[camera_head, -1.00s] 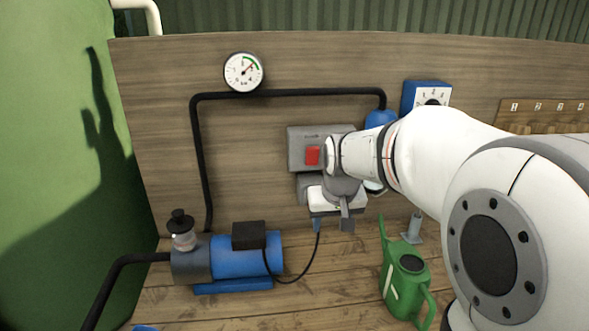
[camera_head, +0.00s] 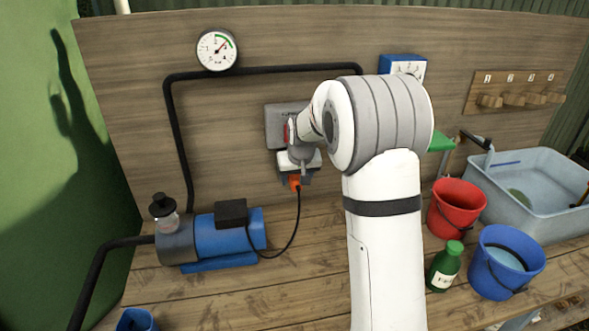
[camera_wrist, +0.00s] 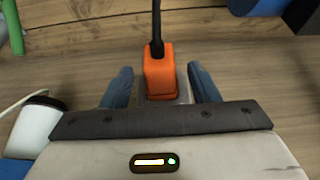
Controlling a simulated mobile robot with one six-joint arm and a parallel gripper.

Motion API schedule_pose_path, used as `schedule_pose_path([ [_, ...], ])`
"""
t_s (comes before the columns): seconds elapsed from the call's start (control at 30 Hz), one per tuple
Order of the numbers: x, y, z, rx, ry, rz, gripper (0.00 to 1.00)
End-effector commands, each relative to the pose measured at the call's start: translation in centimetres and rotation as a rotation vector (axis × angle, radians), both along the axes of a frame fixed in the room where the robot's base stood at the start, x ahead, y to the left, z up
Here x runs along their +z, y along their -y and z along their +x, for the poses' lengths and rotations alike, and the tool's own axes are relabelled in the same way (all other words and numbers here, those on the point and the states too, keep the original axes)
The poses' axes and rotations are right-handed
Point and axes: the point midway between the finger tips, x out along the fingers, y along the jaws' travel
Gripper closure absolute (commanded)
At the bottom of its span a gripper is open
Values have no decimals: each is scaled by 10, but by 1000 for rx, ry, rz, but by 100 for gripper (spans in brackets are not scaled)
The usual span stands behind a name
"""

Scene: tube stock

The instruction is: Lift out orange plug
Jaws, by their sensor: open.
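The orange plug (camera_head: 295,183) shows just below my gripper (camera_head: 296,176) at the grey box on the wooden back board. A black cable hangs from it and curves to the blue pump (camera_head: 228,235). In the wrist view the orange plug (camera_wrist: 159,76) sits between the two blue fingertips of my gripper (camera_wrist: 160,88), with a gap on each side. My gripper is open around the plug and does not visibly press on it. The plug's inner end meets a grey part, mostly hidden behind my gripper body.
A grey switch box (camera_head: 281,122) is partly hidden behind my arm. A black pipe (camera_head: 176,135) and a gauge (camera_head: 217,50) are on the board. Buckets (camera_head: 505,262), a green bottle (camera_head: 445,268) and a basin (camera_head: 545,192) stand at right. The bench between pump and arm is mostly clear.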

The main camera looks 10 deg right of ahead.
Motion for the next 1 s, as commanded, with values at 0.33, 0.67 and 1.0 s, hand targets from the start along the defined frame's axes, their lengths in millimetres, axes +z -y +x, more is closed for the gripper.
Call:
schedule_pose_path([
  [0.33,-13,0,5,-1,0,0,45],
  [0.67,-12,1,5,-1,0,-1,63],
  [1.0,-12,1,5,-2,0,0,91],
])
